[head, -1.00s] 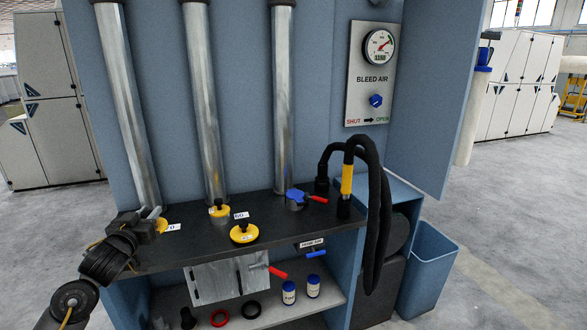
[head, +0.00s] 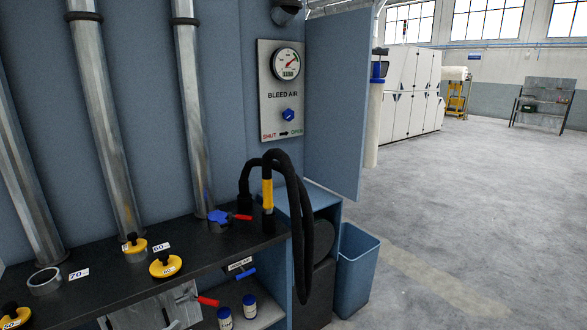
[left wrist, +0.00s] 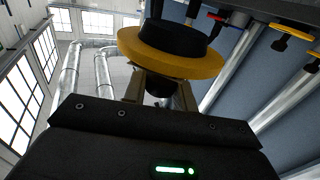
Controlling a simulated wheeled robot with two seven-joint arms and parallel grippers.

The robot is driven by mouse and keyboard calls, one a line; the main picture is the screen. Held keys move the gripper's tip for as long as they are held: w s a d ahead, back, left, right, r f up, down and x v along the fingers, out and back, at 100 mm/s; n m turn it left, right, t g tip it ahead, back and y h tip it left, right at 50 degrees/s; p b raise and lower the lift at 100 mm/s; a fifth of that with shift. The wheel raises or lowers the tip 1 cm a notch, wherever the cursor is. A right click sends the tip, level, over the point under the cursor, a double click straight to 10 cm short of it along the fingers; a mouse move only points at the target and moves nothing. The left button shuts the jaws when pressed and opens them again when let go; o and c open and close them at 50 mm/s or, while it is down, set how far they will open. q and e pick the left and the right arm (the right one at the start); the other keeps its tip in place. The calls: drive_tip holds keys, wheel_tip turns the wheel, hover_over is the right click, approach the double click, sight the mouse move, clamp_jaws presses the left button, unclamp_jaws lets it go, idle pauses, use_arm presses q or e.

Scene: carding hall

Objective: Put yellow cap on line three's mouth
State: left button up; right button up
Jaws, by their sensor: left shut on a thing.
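My left gripper (left wrist: 160,88) is shut on a yellow cap (left wrist: 170,62) with a black part, in the left wrist view. In the head view a yellow cap with a black knob (head: 14,318) shows at the bottom left corner; the gripper itself is out of that view. The mouth by the "70" label (head: 45,281) is an open grey ring. Another yellow cap (head: 135,248) sits on the mouth by the "60" label. A further yellow cap (head: 165,265) lies on the dark bench. The right pipe's foot has a blue fitting with a red lever (head: 228,217). My right gripper is not seen.
A looped black hose with a yellow grip (head: 267,195) stands at the bench's right end. A bleed air panel (head: 286,95) with gauge and blue knob is above. A blue bin (head: 355,270) stands on the floor; floor to the right is clear.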

use_arm(q)
drive_tip(key=shift+s+d+f, duration=0.5)
drive_tip(key=shift+s+f, duration=0.1)
drive_tip(key=shift+f, duration=0.1)
drive_tip(key=shift+w+a+f, duration=0.1)
drive_tip(key=shift+a+f, duration=0.1)
drive_tip(key=shift+a, duration=0.05)
drive_tip(key=a+n+y, duration=0.1)
drive_tip(key=w+n+t+y, duration=0.1)
drive_tip(key=shift+w+a+r+y, duration=0.15)
drive_tip(key=shift+a+r+y, duration=0.15)
drive_tip(key=shift+a+y, duration=0.1)
drive_tip(key=shift+w+a+r+n+t+y, duration=0.1)
drive_tip(key=shift+w+n+t+y, duration=0.1)
drive_tip(key=shift+n+y, duration=0.15)
drive_tip(key=shift+w+a+r+n+t+y, duration=0.1)
drive_tip(key=shift+n+t+y, duration=0.15)
drive_tip(key=shift+y, duration=0.2)
drive_tip(key=shift+w+d+r+n+y, duration=0.1)
drive_tip(key=shift+d+r+n+y, duration=0.1)
drive_tip(key=shift+n+y, duration=0.3)
drive_tip(key=shift+w+d+r+n+y, duration=0.15)
drive_tip(key=shift+n+y, duration=0.15)
drive_tip(key=shift+y, duration=0.4)
drive_tip(key=shift+d+r+n+y, duration=0.3)
drive_tip(key=shift+d+n+y, duration=0.1)
drive_tip(key=shift+y, duration=0.2)
drive_tip(key=shift+w+d+r, duration=0.15)
drive_tip(key=shift+d+r, duration=0.25)
drive_tip(key=shift+d, duration=0.2)
